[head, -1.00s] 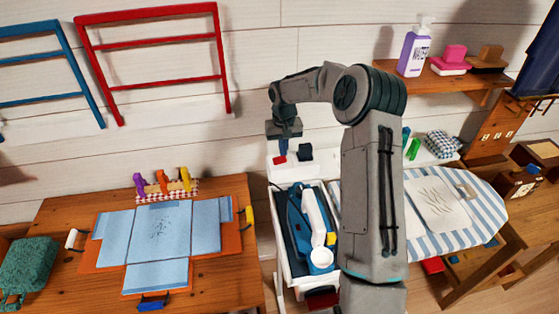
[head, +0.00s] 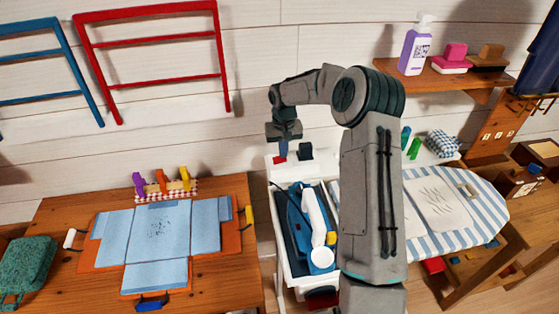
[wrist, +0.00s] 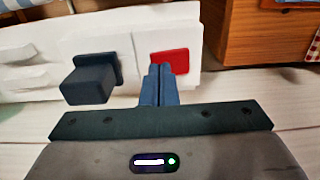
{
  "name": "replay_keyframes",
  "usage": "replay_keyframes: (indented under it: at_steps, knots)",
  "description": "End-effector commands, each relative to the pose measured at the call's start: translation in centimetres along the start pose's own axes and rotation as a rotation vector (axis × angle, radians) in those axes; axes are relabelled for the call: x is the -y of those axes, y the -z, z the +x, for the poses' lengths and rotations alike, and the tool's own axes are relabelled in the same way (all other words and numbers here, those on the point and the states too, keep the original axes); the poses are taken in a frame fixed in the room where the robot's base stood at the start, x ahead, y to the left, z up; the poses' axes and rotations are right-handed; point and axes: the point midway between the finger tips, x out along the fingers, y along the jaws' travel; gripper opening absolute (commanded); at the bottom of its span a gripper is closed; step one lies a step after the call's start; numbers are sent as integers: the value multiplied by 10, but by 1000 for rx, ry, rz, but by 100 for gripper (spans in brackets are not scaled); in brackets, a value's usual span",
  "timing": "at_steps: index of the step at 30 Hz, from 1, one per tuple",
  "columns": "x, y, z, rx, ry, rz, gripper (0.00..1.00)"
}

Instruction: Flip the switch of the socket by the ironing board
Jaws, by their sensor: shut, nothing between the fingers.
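A white socket strip (wrist: 128,42) is on the wall side by the ironing board, with a red switch (wrist: 169,61) and a dark plug (wrist: 92,80) on it. In the head view the red switch (head: 279,160) and the dark plug (head: 305,152) sit side by side above the iron's tray. My gripper (head: 283,153) is shut and empty, its blue fingers (wrist: 158,72) pointing at the red switch. In the wrist view the fingertips overlap the switch's lower left part. I cannot tell whether they touch it. The ironing board (head: 484,203) has a blue and white striped cover.
The blue and white iron (head: 315,218) stands in a white tray just below the socket. A wooden table (head: 62,212) with a folded blue garment (head: 158,233) is to the left. A wooden shelf (head: 428,77) with a purple bottle (head: 415,48) is at upper right.

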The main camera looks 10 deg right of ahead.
Motion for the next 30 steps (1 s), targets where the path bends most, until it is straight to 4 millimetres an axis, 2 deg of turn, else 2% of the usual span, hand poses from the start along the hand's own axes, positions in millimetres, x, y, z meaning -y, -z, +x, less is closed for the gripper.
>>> replay_keyframes:
  at_steps: [20,30]
  knots:
    - [0,-1,9,2,0,0,0]
    - [0,0,-15,1,-1,-1,0]
